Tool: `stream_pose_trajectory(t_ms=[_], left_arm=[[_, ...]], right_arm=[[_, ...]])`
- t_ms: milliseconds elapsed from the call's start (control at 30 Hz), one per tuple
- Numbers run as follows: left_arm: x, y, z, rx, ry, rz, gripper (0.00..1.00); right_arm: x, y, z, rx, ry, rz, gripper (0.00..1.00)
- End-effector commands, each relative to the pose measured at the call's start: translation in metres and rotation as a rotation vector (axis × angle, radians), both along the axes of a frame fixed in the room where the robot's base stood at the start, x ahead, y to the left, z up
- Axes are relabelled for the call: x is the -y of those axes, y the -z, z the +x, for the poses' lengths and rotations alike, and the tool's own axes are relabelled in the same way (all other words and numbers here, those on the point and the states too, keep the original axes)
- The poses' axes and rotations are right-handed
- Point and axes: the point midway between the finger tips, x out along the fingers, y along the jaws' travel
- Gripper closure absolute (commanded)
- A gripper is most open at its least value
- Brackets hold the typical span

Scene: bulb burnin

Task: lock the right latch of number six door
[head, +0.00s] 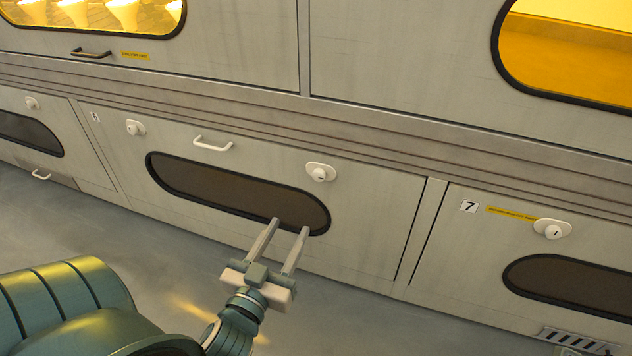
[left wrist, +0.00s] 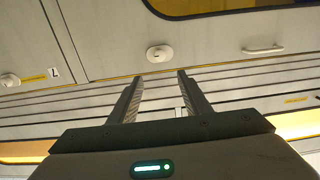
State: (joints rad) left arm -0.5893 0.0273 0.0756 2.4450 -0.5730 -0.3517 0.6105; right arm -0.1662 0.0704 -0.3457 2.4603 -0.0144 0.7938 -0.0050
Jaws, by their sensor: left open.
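The number six door (head: 370,215) is a pale grey panel with a dark oval window (head: 235,193), closed as far as I can see. Its number plate (head: 95,117) is small and hard to read. The right latch (head: 320,172) is a white round knob on an oval plate, above the window's right end. My left gripper (head: 291,225) is open and empty, below the latch and in front of the window's lower right edge. In the left wrist view the latch (left wrist: 159,52) sits just beyond the open fingertips (left wrist: 160,76), untouched. My right gripper is out of view.
The door's left latch (head: 135,127) and white handle (head: 212,143) stick out along its top. Door seven, with its plate (head: 469,206) and latch (head: 552,229), is at the right. Glowing windows (head: 570,55) are above. The floor (head: 350,320) is clear.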

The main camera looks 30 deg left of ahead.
Motion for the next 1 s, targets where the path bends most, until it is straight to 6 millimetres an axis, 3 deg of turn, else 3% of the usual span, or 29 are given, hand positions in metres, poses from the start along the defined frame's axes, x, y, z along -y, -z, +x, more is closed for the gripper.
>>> stream_pose_trajectory(t_ms=[367, 1000], left_arm=[[-0.008, 0.0, 0.033, 0.003, 0.002, 0.003, 0.56], [-0.03, 0.001, 0.127, 0.001, 0.001, 0.002, 0.56]], right_arm=[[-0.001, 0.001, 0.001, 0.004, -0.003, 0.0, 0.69], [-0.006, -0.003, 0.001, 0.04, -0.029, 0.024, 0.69]])
